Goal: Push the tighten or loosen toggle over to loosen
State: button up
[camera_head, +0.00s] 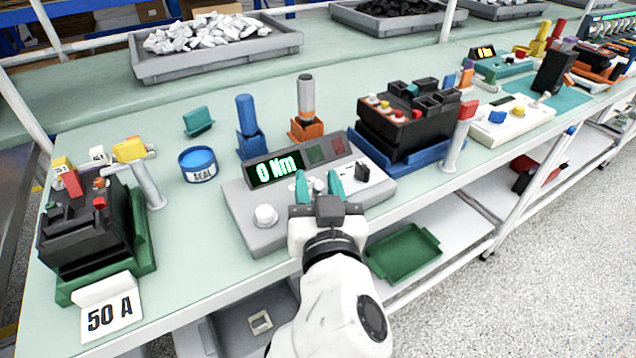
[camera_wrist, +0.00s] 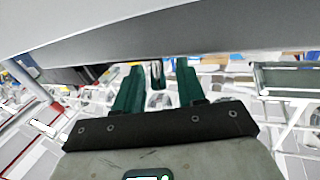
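The grey torque tester (camera_head: 250,205) lies on the bench with a lit green display (camera_head: 275,168) reading 0 Nm. A white knob (camera_head: 265,215) is at its left front, and a black switch (camera_head: 362,172) on a pale plate is at its right. My gripper (camera_head: 318,184) is over the middle of the tester, its two teal fingers apart. In the wrist view my gripper (camera_wrist: 157,88) is open, with a small metallic lever (camera_wrist: 157,74) between the fingertips, seemingly touching neither. I cannot tell which way the lever leans; in the head view the fingers largely hide that spot.
A blue tin (camera_head: 198,165) and a blue-handled tool (camera_head: 247,120) stand behind the tester. An orange-based tool (camera_head: 306,105) is near its back edge.

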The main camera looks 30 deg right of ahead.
grip_shut()
dwell(0.3)
